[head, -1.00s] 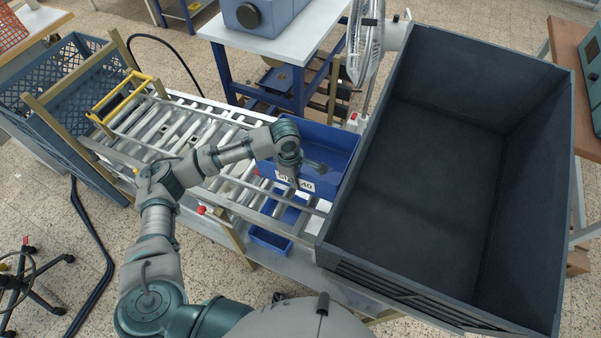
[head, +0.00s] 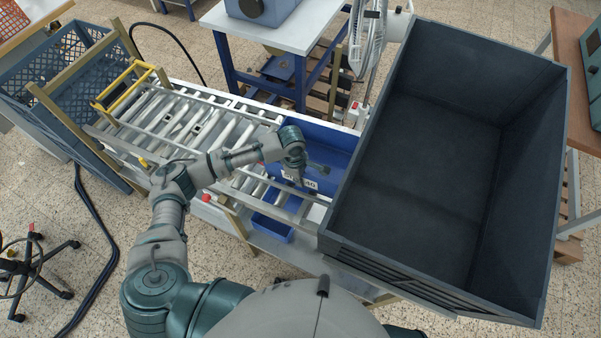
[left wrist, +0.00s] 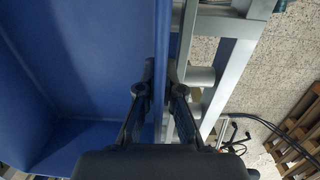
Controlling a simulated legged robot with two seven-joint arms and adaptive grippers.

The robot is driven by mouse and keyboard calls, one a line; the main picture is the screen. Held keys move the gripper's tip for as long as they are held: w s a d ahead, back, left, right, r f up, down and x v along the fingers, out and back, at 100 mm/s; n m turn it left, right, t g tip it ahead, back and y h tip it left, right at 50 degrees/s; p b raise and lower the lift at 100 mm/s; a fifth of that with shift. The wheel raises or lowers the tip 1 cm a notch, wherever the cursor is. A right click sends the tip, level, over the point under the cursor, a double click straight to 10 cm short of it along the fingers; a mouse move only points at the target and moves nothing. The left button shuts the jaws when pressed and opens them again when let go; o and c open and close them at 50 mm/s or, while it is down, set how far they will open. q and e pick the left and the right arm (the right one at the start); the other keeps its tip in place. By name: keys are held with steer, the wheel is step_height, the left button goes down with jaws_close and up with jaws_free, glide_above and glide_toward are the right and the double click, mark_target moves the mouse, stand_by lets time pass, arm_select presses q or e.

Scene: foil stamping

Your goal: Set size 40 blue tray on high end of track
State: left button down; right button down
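The blue tray (head: 338,142) has a white label ending in 40 on its near wall. It is at the right end of the roller track (head: 185,118), beside the dark bin; I cannot tell if it rests on the rollers. My left gripper (head: 301,181) is at the tray's near wall and partly covers the label. In the left wrist view, the fingers (left wrist: 161,72) pinch the tray's wall (left wrist: 162,30), one inside and one outside. The tray's interior (left wrist: 85,60) looks empty there. My right gripper is not in view.
A large dark bin (head: 338,240) stands directly right of the tray. A smaller blue bin (head: 272,229) sits below the track. A yellow frame (head: 122,84) spans the track's left part, near blue crates (head: 60,62). A fan (head: 372,45) stands behind.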

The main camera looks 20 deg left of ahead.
arm_select(q)
steer(key=shift+f, duration=0.45)
steer(key=shift+d, duration=0.15)
steer(key=c, duration=1.8)
jaws_free()
steer(key=o, duration=0.6)
steer(key=shift+d, duration=0.1)
steer(key=shift+c, duration=0.2)
steer(key=shift+s, duration=0.1)
step_height(320, 180, up, 8)
steer(key=p, duration=0.9)
steer(key=shift+f+p, duration=0.15)
steer(key=shift+p, duration=0.15)
steer(key=shift+r, duration=1.1)
